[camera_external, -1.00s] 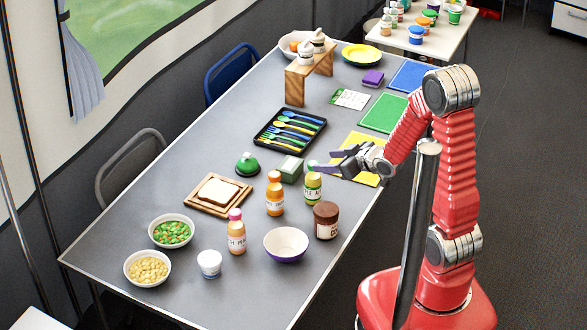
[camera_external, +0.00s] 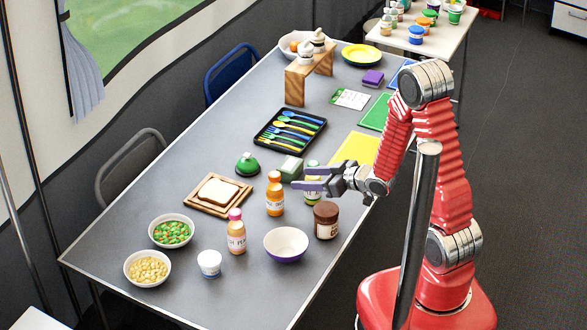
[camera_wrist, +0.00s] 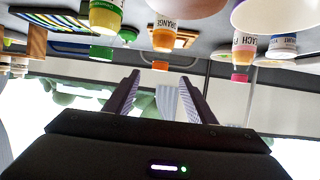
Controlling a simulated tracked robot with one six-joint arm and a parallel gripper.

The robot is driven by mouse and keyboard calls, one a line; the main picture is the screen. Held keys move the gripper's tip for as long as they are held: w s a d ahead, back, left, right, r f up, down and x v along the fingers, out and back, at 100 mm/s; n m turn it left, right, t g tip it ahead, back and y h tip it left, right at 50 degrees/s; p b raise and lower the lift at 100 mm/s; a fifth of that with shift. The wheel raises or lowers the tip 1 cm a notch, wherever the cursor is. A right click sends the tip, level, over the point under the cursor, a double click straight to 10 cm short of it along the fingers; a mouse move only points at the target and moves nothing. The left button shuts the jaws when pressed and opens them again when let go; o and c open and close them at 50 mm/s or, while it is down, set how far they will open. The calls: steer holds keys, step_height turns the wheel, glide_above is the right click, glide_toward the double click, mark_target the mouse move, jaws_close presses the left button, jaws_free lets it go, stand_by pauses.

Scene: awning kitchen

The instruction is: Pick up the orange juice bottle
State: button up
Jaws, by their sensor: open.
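The orange juice bottle (camera_external: 274,201), with a white label and an orange cap, stands upright on the grey table. In the wrist view the orange juice bottle (camera_wrist: 165,38) hangs upside down at the top, its label partly reading "ORANGE". My gripper (camera_external: 300,177) is open and empty, to the right of the bottle near cap height. In the wrist view my gripper (camera_wrist: 160,76) has its two fingers apart, with the bottle's cap showing between and just beyond the tips. The bottle is not in its grasp.
A green-labelled bottle (camera_external: 313,192) stands beside my gripper, partly hidden by it. A peach-coloured bottle (camera_external: 236,238), brown jar (camera_external: 326,222) and white-purple bowl (camera_external: 286,246) stand nearer the front. A bread board (camera_external: 219,208) lies left of the orange bottle.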

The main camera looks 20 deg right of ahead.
mark_target(275, 178)
steer(key=x, duration=0.7)
steer(key=shift+x, duration=2.65)
steer(key=shift+c, duration=0.4)
jaws_close()
